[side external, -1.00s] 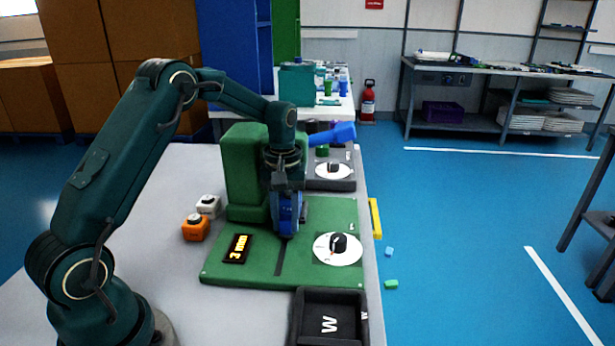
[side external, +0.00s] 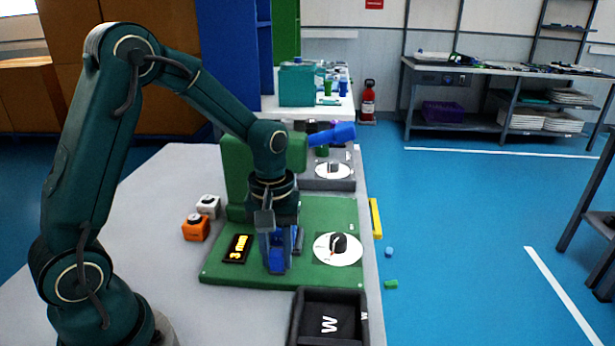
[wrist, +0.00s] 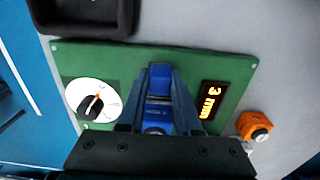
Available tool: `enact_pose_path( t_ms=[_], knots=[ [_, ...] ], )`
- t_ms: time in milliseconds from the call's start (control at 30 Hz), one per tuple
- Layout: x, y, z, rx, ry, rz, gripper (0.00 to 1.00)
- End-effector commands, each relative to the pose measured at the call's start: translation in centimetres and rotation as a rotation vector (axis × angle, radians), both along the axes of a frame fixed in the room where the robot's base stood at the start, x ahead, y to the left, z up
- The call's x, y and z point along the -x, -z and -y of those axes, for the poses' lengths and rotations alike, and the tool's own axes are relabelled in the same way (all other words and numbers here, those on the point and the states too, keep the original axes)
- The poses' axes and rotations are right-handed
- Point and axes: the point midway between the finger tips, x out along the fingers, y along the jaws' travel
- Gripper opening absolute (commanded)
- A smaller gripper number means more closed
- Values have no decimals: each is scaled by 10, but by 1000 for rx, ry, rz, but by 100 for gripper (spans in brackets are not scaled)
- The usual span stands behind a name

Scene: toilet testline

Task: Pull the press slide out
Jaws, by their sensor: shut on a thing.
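The green press (side external: 228,165) stands on a green base plate (side external: 320,278). The blue press slide (side external: 277,262) is near the front edge of this plate, away from the upright green housing. My gripper (side external: 277,268) points down and is shut on the slide. The fingers and wrist hide part of the slide. A display (side external: 238,249) reading "3 mm" is left of the slide, and a white dial with a black knob (side external: 338,244) is right of it.
A black tray marked W (side external: 327,325) stands just in front of the plate. Orange (side external: 196,228) and white (side external: 208,206) button boxes are on its left. The table's right edge is close, with small blue and green pieces on the floor beyond it.

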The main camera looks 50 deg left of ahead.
Motion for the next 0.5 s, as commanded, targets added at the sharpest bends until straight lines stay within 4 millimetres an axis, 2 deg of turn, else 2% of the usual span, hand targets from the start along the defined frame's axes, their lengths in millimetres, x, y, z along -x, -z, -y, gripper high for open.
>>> enact_pose_path(
  t_ms=[200, 233, 300, 500],
  knots=[
    [4, 0, 4, 11, -2, -15, 0],
    [4, 0, 4, 11, -2, -16, 36],
    [3, 0, 4, 11, -1, -16, 62],
    [3, 0, 3, 8, -1, -13, 62]
  ],
)
